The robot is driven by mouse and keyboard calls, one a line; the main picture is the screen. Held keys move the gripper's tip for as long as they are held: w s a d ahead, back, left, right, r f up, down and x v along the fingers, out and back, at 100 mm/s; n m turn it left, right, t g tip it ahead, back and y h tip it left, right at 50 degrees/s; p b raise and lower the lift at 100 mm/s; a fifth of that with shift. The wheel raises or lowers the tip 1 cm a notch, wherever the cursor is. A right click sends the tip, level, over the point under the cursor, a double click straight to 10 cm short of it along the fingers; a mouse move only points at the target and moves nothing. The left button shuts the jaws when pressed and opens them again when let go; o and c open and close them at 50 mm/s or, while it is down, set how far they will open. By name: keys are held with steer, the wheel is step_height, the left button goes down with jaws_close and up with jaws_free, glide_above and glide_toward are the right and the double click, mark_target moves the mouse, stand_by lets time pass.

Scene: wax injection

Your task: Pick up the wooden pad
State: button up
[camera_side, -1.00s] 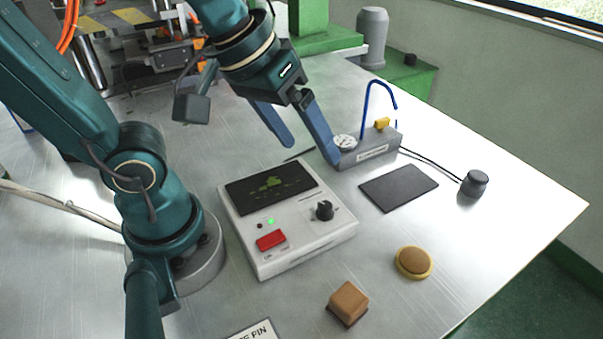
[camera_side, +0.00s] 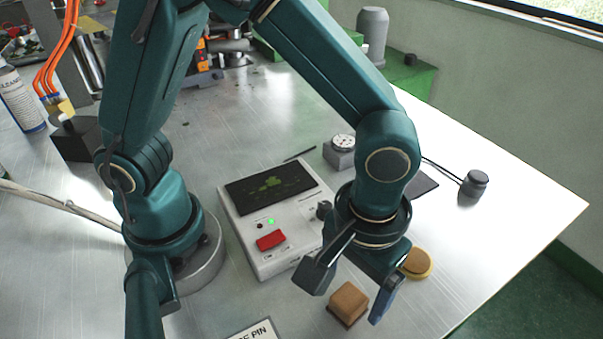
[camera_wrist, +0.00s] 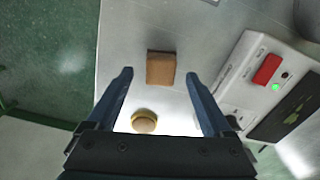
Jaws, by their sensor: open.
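The wooden pad, a brown block (camera_side: 348,300), rests on the metal table in front of the control box. In the wrist view the block (camera_wrist: 161,68) appears between and just beyond my fingertips. My gripper (camera_wrist: 158,76) is open and empty, with both blue fingers apart. In the side view my gripper (camera_side: 381,302) hangs pointing down just right of the block, with one finger clearly visible. I cannot tell its exact height above the table.
A round brown disc with a yellow rim (camera_side: 418,264) lies behind my gripper; the disc (camera_wrist: 144,122) also shows between my fingers. The white control box (camera_side: 266,255) with a red button is close on the left. The table edge is near on the right.

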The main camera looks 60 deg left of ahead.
steer(key=shift+f, duration=1.5)
jaws_close()
steer(key=shift+r, duration=0.1)
step_height(320, 180, up, 4)
steer(key=shift+f, duration=0.15)
steer(key=w+a+r, duration=0.3)
steer(key=a+r, duration=0.4)
steer(key=a, duration=0.4)
steer(key=shift+w+a, duration=0.15)
steer(key=shift+w, duration=0.05)
